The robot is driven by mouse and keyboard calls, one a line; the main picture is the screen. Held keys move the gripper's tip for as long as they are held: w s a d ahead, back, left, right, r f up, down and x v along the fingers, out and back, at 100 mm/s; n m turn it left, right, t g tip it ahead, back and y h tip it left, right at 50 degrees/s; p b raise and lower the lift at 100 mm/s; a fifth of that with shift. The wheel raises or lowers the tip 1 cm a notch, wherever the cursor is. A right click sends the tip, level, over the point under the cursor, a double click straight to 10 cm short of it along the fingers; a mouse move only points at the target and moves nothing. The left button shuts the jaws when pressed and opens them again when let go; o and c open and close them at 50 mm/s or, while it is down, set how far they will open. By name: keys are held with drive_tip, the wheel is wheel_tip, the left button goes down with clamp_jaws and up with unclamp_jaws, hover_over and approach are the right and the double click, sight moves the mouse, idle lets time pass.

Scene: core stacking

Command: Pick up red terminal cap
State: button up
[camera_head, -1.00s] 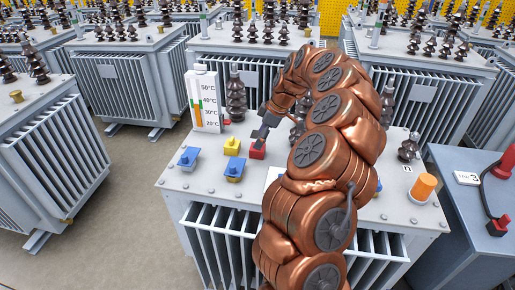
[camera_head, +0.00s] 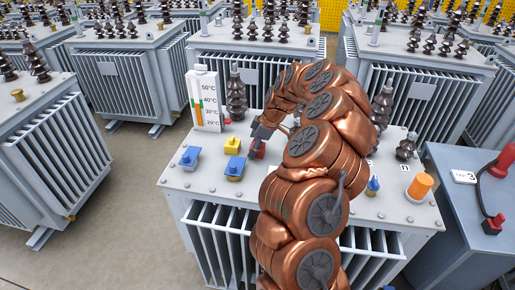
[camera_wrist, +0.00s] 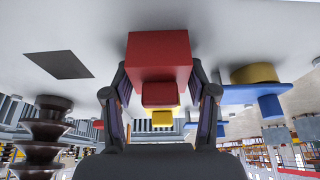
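The red terminal cap (camera_head: 259,154) sits on the grey transformer top, partly hidden by my gripper (camera_head: 257,148) in the head view. In the wrist view the red cap (camera_wrist: 160,58) is a square block with a smaller red part below it in the picture. The two fingers of my gripper (camera_wrist: 160,72) stand on either side of the block, close to its sides. They are spread apart, and I see no clear firm contact. The cap shows no lift off the transformer top.
Yellow (camera_head: 232,146) and blue (camera_head: 235,168) caps stand left of the red cap, with another blue one (camera_head: 189,156) farther left. A temperature gauge (camera_head: 204,100) and a dark insulator (camera_head: 236,97) stand behind. An orange cylinder (camera_head: 420,187) stands at the right.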

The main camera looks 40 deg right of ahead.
drive_tip(key=c, duration=0.6)
drive_tip(key=shift+r, duration=0.15)
